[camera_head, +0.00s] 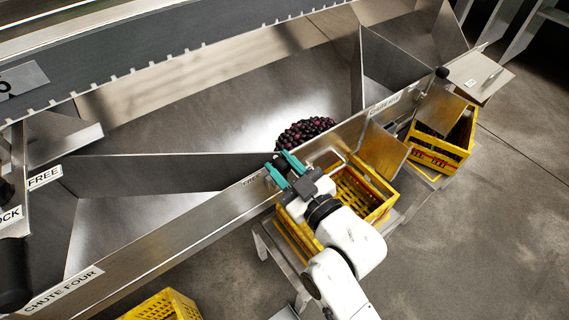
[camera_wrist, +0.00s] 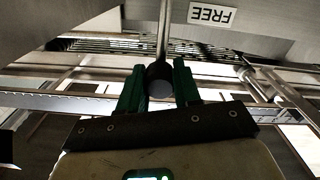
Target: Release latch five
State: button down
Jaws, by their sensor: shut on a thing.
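My gripper (camera_head: 281,170) has green fingers and is at the chute rim, beside a partly hidden label. In the wrist view, my gripper (camera_wrist: 159,88) is shut on the dark round knob of the latch handle (camera_wrist: 160,72). The latch's thin metal rod (camera_wrist: 163,30) runs up from the knob, near an upside-down FREE label (camera_wrist: 212,15). In the head view my fingers mostly hide the knob. The chute five label (camera_head: 385,104) is on the rim to the right. A pile of dark purple fruit (camera_head: 304,132) lies in the chute behind the rim.
A yellow crate (camera_head: 375,215) stands on a stand below my gripper. Another yellow crate (camera_head: 455,150) is to the right, and a third (camera_head: 165,306) at the bottom left. Metal flaps hang at the chute mouths. Open concrete floor lies at right.

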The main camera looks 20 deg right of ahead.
jog(key=shift+a+f, duration=0.1)
jog(key=shift+f, duration=0.05)
jog(key=c, duration=0.8)
grip_release()
jog(key=shift+s, duration=0.15)
jog(key=p+v, duration=0.1)
jog(key=v, duration=0.9)
jog(key=shift+s, duration=0.25)
jog(key=s+d+f+m+g+h, duration=0.2)
jog(key=s+d+f+g, duration=0.25)
jog(key=f, duration=0.25)
jog(key=s+d+f+m+g+h, duration=0.2)
jog(key=s+d+f+g+h, duration=0.1)
jog(key=d+f+g, duration=0.4)
jog(key=s+d+f+m+g, duration=0.1)
jog(key=s+f+m+g, duration=0.25)
jog(key=s, duration=0.45)
jog(key=shift+n+g+h, duration=0.25)
jog(key=shift+g+h, duration=0.15)
jog(key=shift+g, duration=0.2)
jog(key=r+p, duration=0.6)
jog(key=s+r+p, duration=0.1)
jog(key=r+p, duration=0.5)
jog(key=r, duration=0.1)
jog(key=r+p, duration=0.6)
jog(key=p, duration=0.1)
jog(key=shift+s+d+r, duration=0.25)
jog(key=shift+s+r, duration=0.05)
